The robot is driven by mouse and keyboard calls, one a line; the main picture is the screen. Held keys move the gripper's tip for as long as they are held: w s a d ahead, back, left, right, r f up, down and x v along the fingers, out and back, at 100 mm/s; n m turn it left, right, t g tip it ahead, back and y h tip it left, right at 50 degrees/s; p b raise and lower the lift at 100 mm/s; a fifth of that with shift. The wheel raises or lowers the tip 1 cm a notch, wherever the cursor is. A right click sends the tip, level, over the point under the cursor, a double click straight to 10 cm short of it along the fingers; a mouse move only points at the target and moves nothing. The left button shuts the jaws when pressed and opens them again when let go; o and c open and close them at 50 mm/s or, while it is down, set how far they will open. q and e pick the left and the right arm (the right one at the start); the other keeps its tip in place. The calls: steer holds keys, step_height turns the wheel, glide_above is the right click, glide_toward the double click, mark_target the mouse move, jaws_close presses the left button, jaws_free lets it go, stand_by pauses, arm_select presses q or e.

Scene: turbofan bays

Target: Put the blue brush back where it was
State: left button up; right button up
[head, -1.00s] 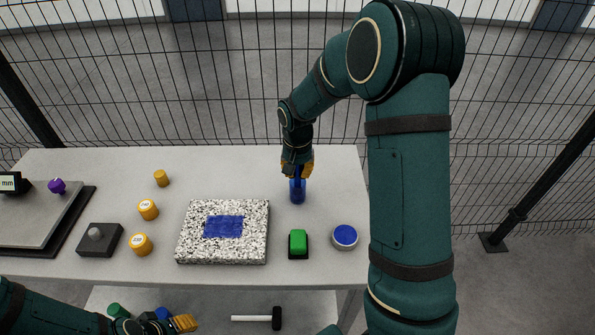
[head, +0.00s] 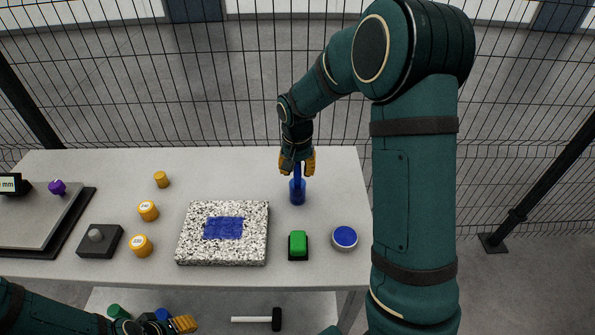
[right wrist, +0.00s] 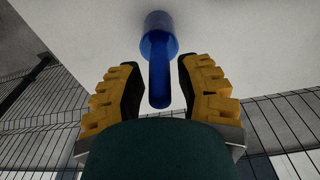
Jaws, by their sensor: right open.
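The blue brush stands upright near the back right of the table, its blue handle (right wrist: 159,85) pointing up. Its lower end is in or on a wider blue cylinder (head: 297,194), which also shows in the right wrist view (right wrist: 158,27); I cannot tell how deep it sits. My right gripper (head: 297,164) is above the cylinder, open, with one yellow finger on each side of the handle and gaps between. It also shows in the right wrist view (right wrist: 160,95). My left gripper (head: 183,324) is low at the front left, its jaws unclear.
A speckled block (head: 250,250) with a blue patch lies mid-table. A green-topped block (head: 298,243) and a round blue-topped tin (head: 345,236) stand in front of the brush. Yellow cylinders (head: 148,210) stand left. A mesh fence (head: 240,100) runs behind.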

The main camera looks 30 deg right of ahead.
step_height(320, 180, up, 10)
steer(key=p, duration=0.1)
steer(key=shift+s+a+r, duration=0.2)
steer(key=shift+s+a, duration=0.05)
steer(key=shift+s, duration=0.1)
stand_by(0.3)
